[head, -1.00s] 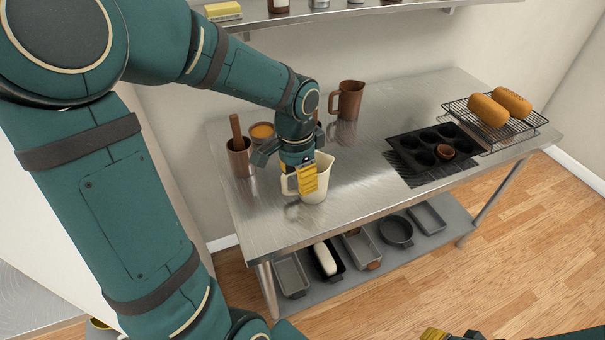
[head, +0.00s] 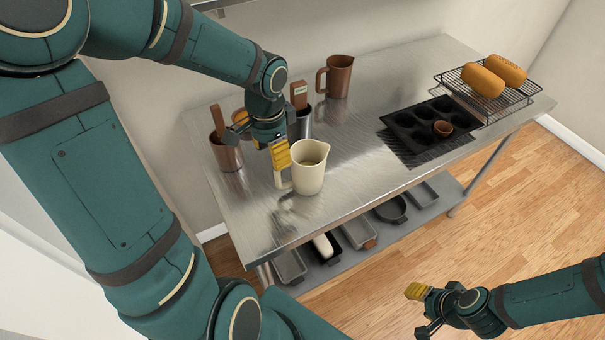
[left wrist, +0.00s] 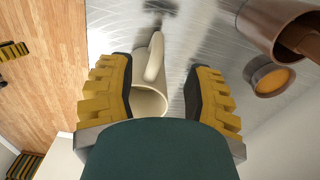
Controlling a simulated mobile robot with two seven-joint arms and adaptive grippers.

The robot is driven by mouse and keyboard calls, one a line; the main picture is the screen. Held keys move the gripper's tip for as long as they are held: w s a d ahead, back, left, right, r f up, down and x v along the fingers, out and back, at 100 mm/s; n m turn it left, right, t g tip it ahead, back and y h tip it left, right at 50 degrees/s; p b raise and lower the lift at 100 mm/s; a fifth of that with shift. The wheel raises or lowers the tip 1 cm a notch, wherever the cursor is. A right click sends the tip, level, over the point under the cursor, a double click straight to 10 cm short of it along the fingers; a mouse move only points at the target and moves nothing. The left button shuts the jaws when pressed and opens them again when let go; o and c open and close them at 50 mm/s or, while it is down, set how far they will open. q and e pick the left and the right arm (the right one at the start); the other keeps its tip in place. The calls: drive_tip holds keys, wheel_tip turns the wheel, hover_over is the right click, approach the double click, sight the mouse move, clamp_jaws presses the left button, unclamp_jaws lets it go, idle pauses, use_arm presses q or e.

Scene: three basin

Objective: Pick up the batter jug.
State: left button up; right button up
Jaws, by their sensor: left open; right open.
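The cream batter jug (head: 309,175) stands upright on the steel table (head: 350,150), its handle toward the left. My left gripper (head: 262,150) is open at the handle side of the jug, just left of it in the head view. In the left wrist view the jug's handle (left wrist: 154,58) lies between the two spread yellow-padded fingers (left wrist: 160,92), with the jug's rim partly hidden by the gripper's body. I cannot tell whether a finger touches the jug. My right gripper (head: 420,311) is open and empty, low at the lower right over the floor.
A copper cup (head: 229,156), an orange-filled bowl (left wrist: 272,78) and a metal container (head: 300,126) stand near my left gripper. A brown jug (head: 340,78) stands behind. A muffin tin (head: 415,127) and a rack (head: 522,93) with loaves are at right. Pans fill the lower shelf.

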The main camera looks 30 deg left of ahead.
use_arm(q)
hover_over(278, 184)
drive_tip(key=a, duration=0.1)
wheel_tip(278, 184, down, 4)
drive_tip(key=shift+w+f+b, duration=0.1)
drive_tip(key=shift+f+b, duration=0.05)
drive_tip(key=shift+b, duration=0.2)
drive_tip(key=shift+w+d+f+b, duration=0.15)
drive_tip(key=shift+f+b, duration=0.2)
drive_tip(key=shift+f, duration=1)
drive_tip(key=shift+w+d+f+b, duration=0.1)
drive_tip(key=shift+f+b, duration=0.25)
drive_tip(key=shift+f, duration=0.95)
drive_tip(key=shift+s+r, duration=0.1)
drive_tip(key=shift+c, duration=0.3)
clamp_jaws()
